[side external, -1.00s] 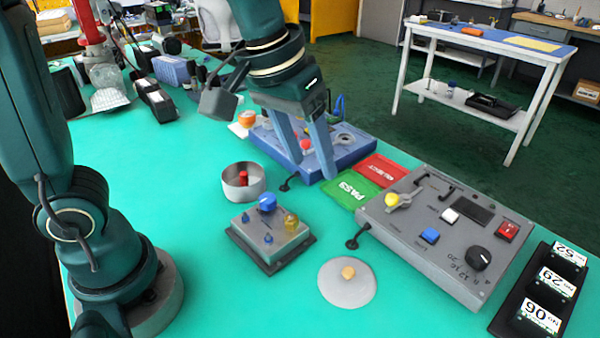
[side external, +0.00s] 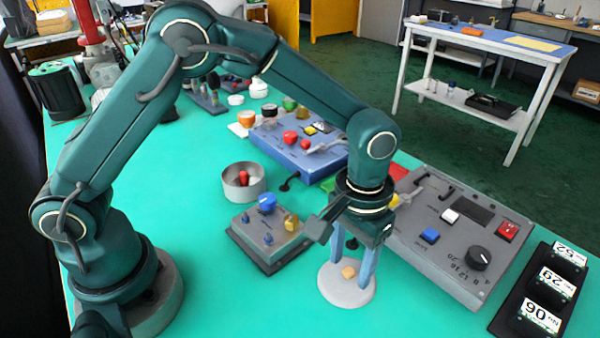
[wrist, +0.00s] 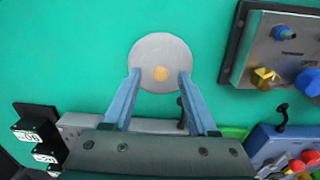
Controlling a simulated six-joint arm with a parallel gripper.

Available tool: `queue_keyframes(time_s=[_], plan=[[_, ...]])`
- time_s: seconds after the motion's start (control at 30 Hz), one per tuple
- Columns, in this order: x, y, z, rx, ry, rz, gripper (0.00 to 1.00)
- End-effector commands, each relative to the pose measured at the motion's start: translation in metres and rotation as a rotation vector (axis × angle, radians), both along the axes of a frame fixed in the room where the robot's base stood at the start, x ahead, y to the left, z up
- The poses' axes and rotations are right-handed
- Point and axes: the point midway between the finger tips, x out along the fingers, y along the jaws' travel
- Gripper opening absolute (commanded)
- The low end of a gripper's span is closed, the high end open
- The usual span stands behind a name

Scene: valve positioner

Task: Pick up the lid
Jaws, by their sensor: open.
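The lid (side external: 346,291) is a flat light-grey disc with a small tan knob (side external: 348,272) at its centre. It lies on the green table near the front. It also shows in the wrist view (wrist: 160,52), with its knob (wrist: 161,74) between and slightly beyond my fingertips. My gripper (side external: 350,277) points down over the lid with its two blue fingers apart. In the wrist view my gripper (wrist: 157,77) has a finger on each side of the knob and nothing between them. I cannot tell whether the fingertips touch the disc.
A round grey pot (side external: 243,184) holds a red-topped piece. A grey box with knobs (side external: 268,238) stands left of the lid. A grey control panel (side external: 455,235) stands to the right, a blue panel (side external: 300,150) behind. Number cards (side external: 540,300) lie far right. Table in front is clear.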

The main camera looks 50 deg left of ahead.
Motion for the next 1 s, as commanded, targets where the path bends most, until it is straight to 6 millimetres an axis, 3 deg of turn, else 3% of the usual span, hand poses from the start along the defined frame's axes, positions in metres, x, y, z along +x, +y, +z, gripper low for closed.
queue_keyframes(time_s=[0.33,0.37,0.5,1.0], plan=[[-0.0001,0.0003,-0.0081,-0.001,-0.001,0.0,0.59],[-0.0001,0.0003,-0.0081,-0.001,0.0,0.0,0.55],[-0.0001,0.0003,-0.0079,-0.001,0.0,0.001,0.01],[0.0008,-0.0001,0.0009,-0.002,-0.004,0.001,0.0]])
